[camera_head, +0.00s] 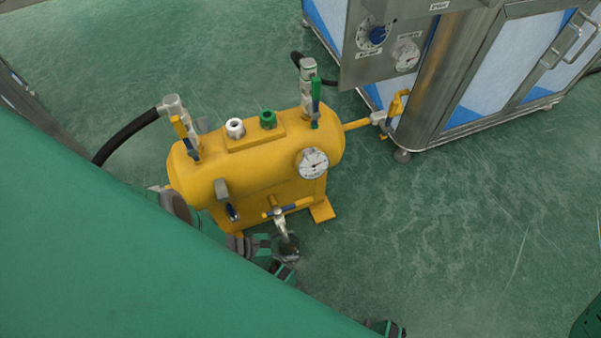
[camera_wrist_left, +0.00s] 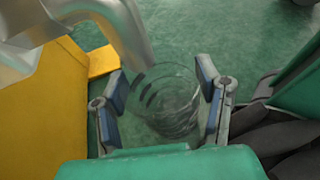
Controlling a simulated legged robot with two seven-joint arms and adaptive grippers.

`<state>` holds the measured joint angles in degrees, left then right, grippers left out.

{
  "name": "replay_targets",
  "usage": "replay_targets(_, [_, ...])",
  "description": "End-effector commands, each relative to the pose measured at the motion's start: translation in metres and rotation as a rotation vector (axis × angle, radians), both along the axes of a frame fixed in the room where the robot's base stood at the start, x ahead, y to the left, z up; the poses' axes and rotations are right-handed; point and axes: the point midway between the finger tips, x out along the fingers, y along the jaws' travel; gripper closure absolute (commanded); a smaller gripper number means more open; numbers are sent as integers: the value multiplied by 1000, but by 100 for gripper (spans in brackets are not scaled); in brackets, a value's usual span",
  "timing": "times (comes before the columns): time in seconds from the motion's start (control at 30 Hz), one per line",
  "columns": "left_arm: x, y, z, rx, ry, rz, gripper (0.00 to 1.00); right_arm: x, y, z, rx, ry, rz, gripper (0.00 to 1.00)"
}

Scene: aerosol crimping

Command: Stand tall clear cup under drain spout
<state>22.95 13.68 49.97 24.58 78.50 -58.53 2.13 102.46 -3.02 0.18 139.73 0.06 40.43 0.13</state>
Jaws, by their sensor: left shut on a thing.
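The tall clear cup (camera_wrist_left: 168,105) stands between the two fingers of my left gripper (camera_wrist_left: 160,100) in the left wrist view. The fingers are shut on its sides. In the head view the cup (camera_head: 291,247) is small and dark, with my left gripper (camera_head: 275,260) at it. The grey metal drain spout (camera_wrist_left: 122,32) hangs close by the cup's mouth in the wrist view. In the head view the spout (camera_head: 282,226) comes down from the front of the yellow tank (camera_head: 255,160), just above the cup. I cannot tell whether the cup's base touches the floor.
The tank carries a round gauge (camera_head: 313,163), several valves and a black hose (camera_head: 125,135). A steel cabinet (camera_head: 440,75) stands at the upper right. A yellow tank foot (camera_wrist_left: 103,62) is close to the left finger. Green floor (camera_head: 450,240) is clear to the right.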

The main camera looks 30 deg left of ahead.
Motion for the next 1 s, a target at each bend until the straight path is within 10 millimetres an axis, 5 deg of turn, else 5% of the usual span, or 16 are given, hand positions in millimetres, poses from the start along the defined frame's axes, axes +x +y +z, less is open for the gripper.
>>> replay_targets(0.13, [-1, 2, 1, -9, -1, -1, 67, -1, 1, 1, 1, 3, 1, 60])
replay_targets(0.17, [-1, 2, 1, -12, -2, -2, 35, -1, 1, 1, 1, 3, 2, 60])
replay_targets(0.2, [-1, 2, 1, -13, 0, -1, 21, -1, 1, 1, 1, 3, 2, 60])
replay_targets(0.57, [-3, 4, 3, 2, 1, 0, 21, -1, 1, 4, 2, 1, 3, 60])
replay_targets(1.0, [-53, 65, 38, -8, 2, 0, 21, 0, 1, 36, 1, 1, 2, 60])
